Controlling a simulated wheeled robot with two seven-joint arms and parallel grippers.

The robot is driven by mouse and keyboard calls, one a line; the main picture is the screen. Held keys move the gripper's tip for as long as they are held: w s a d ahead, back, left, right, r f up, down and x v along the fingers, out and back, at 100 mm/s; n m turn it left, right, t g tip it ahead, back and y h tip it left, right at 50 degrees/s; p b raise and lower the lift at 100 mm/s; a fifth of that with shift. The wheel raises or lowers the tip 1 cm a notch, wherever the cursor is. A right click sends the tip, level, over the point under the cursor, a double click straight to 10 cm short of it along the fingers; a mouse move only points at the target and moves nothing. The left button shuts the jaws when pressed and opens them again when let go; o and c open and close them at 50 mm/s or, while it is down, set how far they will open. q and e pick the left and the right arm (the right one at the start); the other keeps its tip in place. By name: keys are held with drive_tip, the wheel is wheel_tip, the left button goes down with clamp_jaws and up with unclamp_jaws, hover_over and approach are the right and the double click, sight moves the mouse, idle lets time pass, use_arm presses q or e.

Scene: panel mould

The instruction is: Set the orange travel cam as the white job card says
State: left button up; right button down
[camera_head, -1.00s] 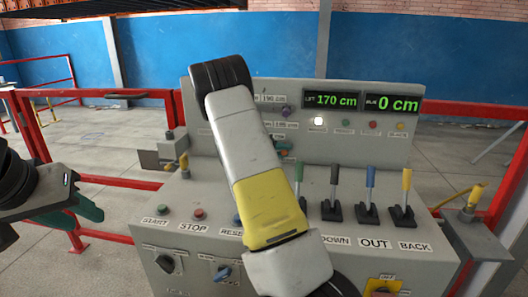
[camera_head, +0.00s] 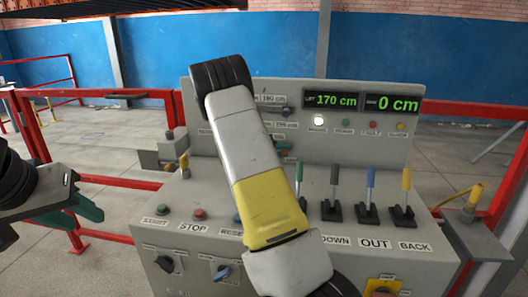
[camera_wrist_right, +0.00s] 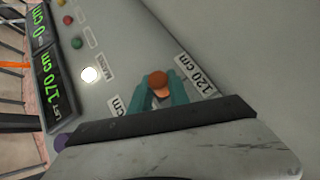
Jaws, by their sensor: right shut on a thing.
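The orange travel cam (camera_wrist_right: 158,80) shows in the right wrist view on the grey panel, between my right gripper's teal fingers (camera_wrist_right: 160,93). The fingers are shut on it. A white label reading 120 cm (camera_wrist_right: 195,75) is beside it, and another label ending in cm is partly hidden by a finger. In the head view my right arm covers most of this spot; only a bit of teal right gripper (camera_head: 283,150) shows past it. My left gripper (camera_head: 88,212) is off the console's left side, empty; its finger gap is unclear. I cannot make out the white job card.
The grey console (camera_head: 200,270) carries buttons, knobs and several levers (camera_head: 370,195). Displays read 170 cm (camera_head: 331,101) and 0 cm (camera_head: 393,104). A white lamp (camera_head: 318,121) is lit. Red rails (camera_head: 120,182) stand around. A yellow-handled lever (camera_head: 474,196) is at right.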

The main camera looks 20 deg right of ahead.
drive_tip(key=shift+f, duration=0.1)
idle(0.3)
drive_tip(key=w+a, duration=0.2)
drive_tip(key=a, duration=0.2)
drive_tip(key=w+a, duration=0.3)
drive_tip(key=a, duration=0.1)
drive_tip(key=w+a, duration=0.3)
drive_tip(key=a, duration=0.1)
drive_tip(key=shift+a, duration=0.4)
drive_tip(key=shift+s, duration=0.1)
drive_tip(key=c, duration=1.2)
unclamp_jaws()
drive_tip(key=shift+c, duration=0.2)
drive_tip(key=v, duration=0.8)
drive_tip(key=shift+d, duration=0.1)
